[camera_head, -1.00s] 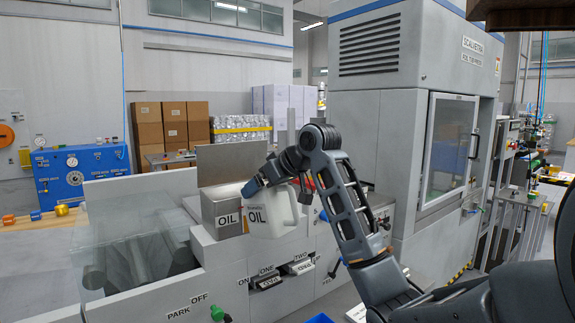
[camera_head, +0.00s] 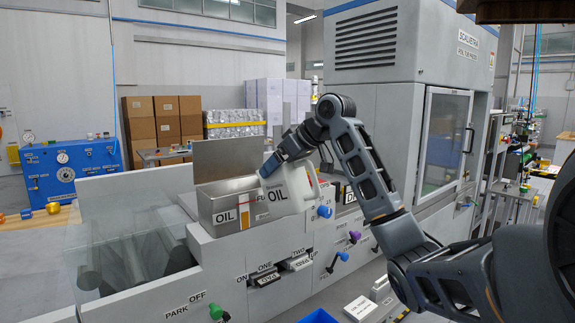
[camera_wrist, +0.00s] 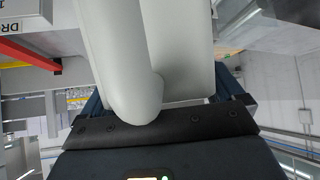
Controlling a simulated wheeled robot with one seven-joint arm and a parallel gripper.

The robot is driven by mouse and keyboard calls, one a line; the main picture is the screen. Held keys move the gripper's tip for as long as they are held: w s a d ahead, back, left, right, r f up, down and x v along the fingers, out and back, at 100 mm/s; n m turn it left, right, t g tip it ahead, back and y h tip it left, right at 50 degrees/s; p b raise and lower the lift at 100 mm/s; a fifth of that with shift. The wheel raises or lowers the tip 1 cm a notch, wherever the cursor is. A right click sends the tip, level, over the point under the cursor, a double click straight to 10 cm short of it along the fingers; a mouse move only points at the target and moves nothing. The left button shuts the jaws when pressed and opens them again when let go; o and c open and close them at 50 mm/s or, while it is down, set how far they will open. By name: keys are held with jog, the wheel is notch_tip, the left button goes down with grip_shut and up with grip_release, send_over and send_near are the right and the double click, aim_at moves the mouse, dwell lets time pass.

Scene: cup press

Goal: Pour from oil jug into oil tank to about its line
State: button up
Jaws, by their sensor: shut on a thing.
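The white oil jug (camera_head: 290,191), labelled OIL, is held up in front of the machine, just right of the oil tank. It looks tilted. My gripper (camera_head: 277,164) is shut on it from above and behind. In the wrist view the jug's pale body and handle (camera_wrist: 135,70) fill the middle between the jaws. The oil tank (camera_head: 215,199) is a grey metal box with an open top, an OIL label and an amber gauge strip with a red mark. The jug covers its right part. I cannot tell whether oil is flowing.
Levers labelled ONE and TWO (camera_head: 297,262) and a green knob (camera_head: 217,312) are on the machine front below. The tall press cabinet (camera_head: 375,100) stands behind my arm.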

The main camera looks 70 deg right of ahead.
jog(key=shift+g, duration=0.5)
jog(key=shift+w+d+f, duration=0.2)
jog(key=shift+w, duration=0.7)
jog(key=shift+w+d+f, duration=0.2)
jog(key=shift+w+d, duration=0.05)
jog(key=shift+w, duration=0.6)
jog(key=shift+w+d+f, duration=0.2)
jog(key=shift+w, duration=0.7)
jog(key=shift+w+r+g+y+p, duration=0.3)
jog(key=shift+r+g+p, duration=0.45)
jog(key=shift+p, duration=1.8)
jog(key=shift+d+f+g, duration=0.1)
jog(key=shift+g, duration=0.15)
jog(key=shift+w+r+g+p, duration=0.15)
jog(key=shift+r+g+p, duration=0.05)
jog(key=shift+g+p, duration=0.15)
jog(key=shift+w+d+r+g, duration=0.1)
jog(key=shift+w+r+g, duration=0.1)
jog(key=shift+g, duration=0.35)
